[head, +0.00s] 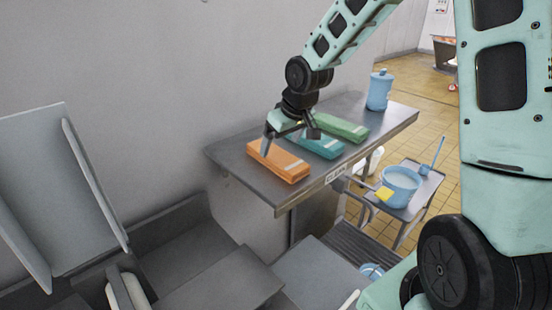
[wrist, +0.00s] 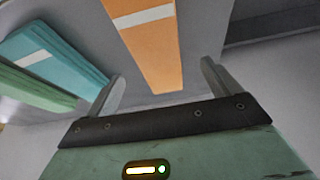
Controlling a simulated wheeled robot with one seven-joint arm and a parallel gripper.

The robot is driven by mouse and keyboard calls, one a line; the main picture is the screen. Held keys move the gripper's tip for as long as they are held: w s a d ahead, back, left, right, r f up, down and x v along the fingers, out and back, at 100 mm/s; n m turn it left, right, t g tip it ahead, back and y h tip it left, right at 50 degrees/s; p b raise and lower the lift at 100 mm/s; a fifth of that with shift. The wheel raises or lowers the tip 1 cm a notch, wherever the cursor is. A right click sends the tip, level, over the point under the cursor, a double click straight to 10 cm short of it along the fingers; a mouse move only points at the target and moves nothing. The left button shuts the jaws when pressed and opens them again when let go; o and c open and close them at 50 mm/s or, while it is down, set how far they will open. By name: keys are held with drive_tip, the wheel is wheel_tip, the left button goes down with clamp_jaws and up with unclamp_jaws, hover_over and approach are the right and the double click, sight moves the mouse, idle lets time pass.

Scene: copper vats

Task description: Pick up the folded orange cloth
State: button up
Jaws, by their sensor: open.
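The folded orange cloth (head: 279,161) with a pale stripe lies flat at the left end of the grey metal wall table in the head view. In the wrist view the orange cloth (wrist: 148,40) runs lengthwise ahead of the space between my two fingers. My gripper (head: 288,140) is open just above the cloth in the head view, with one finger near its left end. In the wrist view my gripper (wrist: 160,90) shows its fingers apart with nothing between the tips that looks held. Whether a finger touches the cloth I cannot tell.
A teal cloth (head: 318,146) and a green cloth (head: 342,127) lie right of the orange one on the table (head: 232,159). A blue jug (head: 379,90) stands at the far end. A blue bucket (head: 400,188) sits on a lower stand. The wall is close behind.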

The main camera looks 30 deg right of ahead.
sight(276, 154)
drive_tip(key=shift+p+x, duration=0.75)
drive_tip(key=shift+x, duration=1.9)
drive_tip(key=shift+w+d+r, duration=0.1)
drive_tip(key=c, duration=1.2)
